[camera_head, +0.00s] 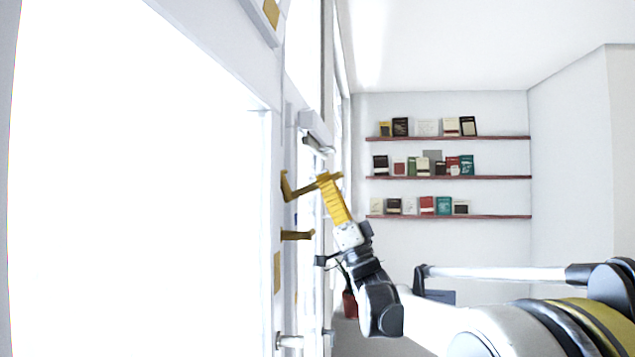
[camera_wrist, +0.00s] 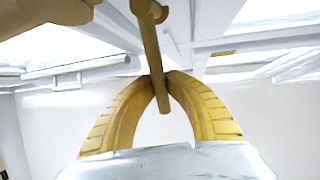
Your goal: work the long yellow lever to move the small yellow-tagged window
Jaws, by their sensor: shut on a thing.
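The long yellow lever (camera_head: 297,191) sticks out from the white window frame, left of centre in the head view. In the wrist view the lever (camera_wrist: 152,45) runs down from a round hub at the top and passes between my fingertips. My gripper (camera_head: 329,178) has yellow ribbed fingers and is shut on the lever's outer part; the wrist view shows the fingertips (camera_wrist: 160,78) meeting on it. A yellow tag (camera_head: 271,13) is on a frame part at the top of the head view. I cannot tell which pane is the small tagged window.
A second, shorter yellow handle (camera_head: 297,235) sits just below the lever. Another yellow tag (camera_head: 277,272) is lower on the frame, above a metal knob (camera_head: 289,341). Bookshelves (camera_head: 448,177) are on the far wall. A red pot (camera_head: 349,304) stands behind my arm.

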